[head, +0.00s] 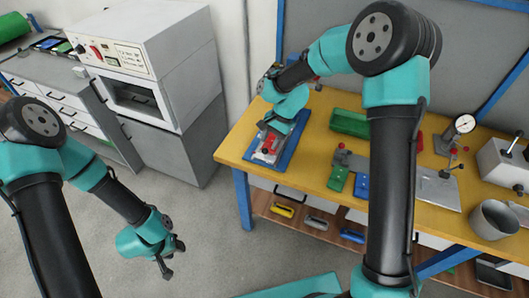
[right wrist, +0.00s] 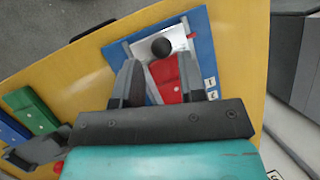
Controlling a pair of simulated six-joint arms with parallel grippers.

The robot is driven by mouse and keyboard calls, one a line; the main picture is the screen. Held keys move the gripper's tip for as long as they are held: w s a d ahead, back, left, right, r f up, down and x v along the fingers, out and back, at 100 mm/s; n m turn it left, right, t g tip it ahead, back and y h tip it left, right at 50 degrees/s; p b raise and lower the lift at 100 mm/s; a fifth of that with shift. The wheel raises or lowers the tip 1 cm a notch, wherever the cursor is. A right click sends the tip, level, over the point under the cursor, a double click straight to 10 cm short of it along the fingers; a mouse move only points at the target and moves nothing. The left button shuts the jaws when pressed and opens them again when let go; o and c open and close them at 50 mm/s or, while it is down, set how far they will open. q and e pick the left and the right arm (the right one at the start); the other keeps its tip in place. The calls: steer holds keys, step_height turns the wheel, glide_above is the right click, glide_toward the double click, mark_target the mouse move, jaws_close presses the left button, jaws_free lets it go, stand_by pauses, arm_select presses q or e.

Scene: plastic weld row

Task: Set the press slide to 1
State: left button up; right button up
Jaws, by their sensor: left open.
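The press slide is a red block (right wrist: 167,78) in a silver frame on a blue base plate (right wrist: 207,50), at the left of the yellow table. A round black knob (right wrist: 161,48) stands at its far end in the right wrist view. Two small white labels (right wrist: 210,90) are on the base plate, their marks too small to read surely. My right gripper (right wrist: 160,75) is over the press, with one finger on either side of the red block; whether they touch it is unclear. My left gripper (head: 174,260) is open and empty above the floor, away from the table.
On the yellow table (head: 236,148), a green tray (head: 350,123), a green block (head: 338,178) and a blue block (head: 362,186) lie right of the press. A dial gauge stand (head: 460,128) and a metal cup (head: 494,220) stand further right. A white machine (head: 145,60) stands left of the table.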

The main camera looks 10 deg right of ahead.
mark_target(266, 149)
steer(key=x, duration=0.5)
steer(key=shift+a+f, duration=0.2)
steer(key=shift+f, duration=0.15)
jaws_close()
